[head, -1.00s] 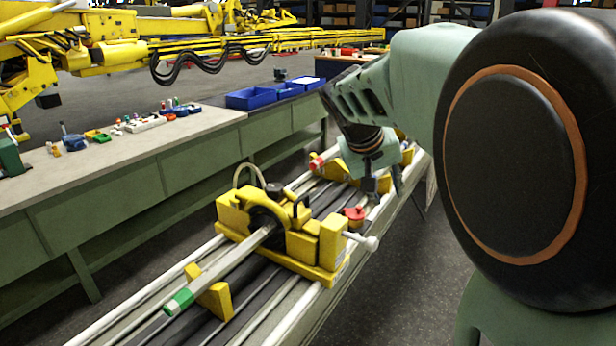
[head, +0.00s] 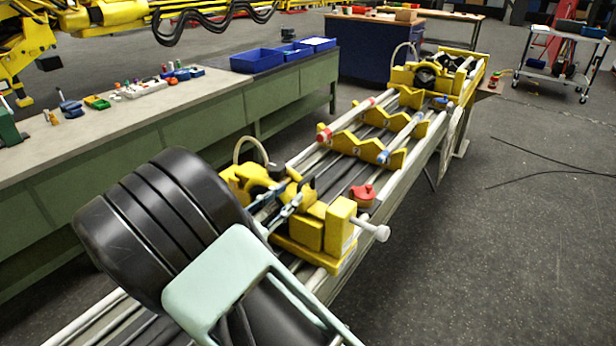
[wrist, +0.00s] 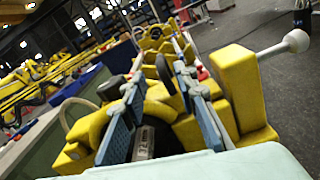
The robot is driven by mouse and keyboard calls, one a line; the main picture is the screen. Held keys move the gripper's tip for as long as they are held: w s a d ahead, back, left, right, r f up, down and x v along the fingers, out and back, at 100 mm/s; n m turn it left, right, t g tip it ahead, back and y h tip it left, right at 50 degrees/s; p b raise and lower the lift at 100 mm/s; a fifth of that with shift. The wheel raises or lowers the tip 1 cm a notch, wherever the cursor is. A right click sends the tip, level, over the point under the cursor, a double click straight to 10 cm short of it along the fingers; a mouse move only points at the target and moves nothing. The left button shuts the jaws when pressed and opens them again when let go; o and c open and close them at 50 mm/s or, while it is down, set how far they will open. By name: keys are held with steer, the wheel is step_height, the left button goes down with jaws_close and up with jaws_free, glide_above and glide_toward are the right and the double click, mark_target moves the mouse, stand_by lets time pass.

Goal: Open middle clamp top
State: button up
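The middle clamp (head: 325,228) is a yellow block assembly with a white-knobbed rod (head: 372,230) at its right side and a black handle (head: 301,188) on top. My gripper (head: 279,202) is over the clamp's left part, coming from the near side and partly covering it. In the wrist view my gripper (wrist: 158,66) is open, with its blue-grey pads apart. A black part and yellow clamp body (wrist: 158,110) show between the fingers. I cannot tell whether the fingers touch the clamp. The clamp's near left side is hidden by my arm in the head view.
Yellow V-shaped supports (head: 365,146) and a far yellow clamp (head: 430,75) stand farther along the rails. A red knob (head: 363,194) lies behind the clamp. A workbench (head: 130,125) with blue bins (head: 257,60) is at left.

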mark_target(300, 185)
steer(key=p+x, duration=0.1)
steer(key=x, duration=0.7)
steer(key=shift+w+d, duration=0.2)
steer(key=shift+w, duration=0.1)
jaws_close()
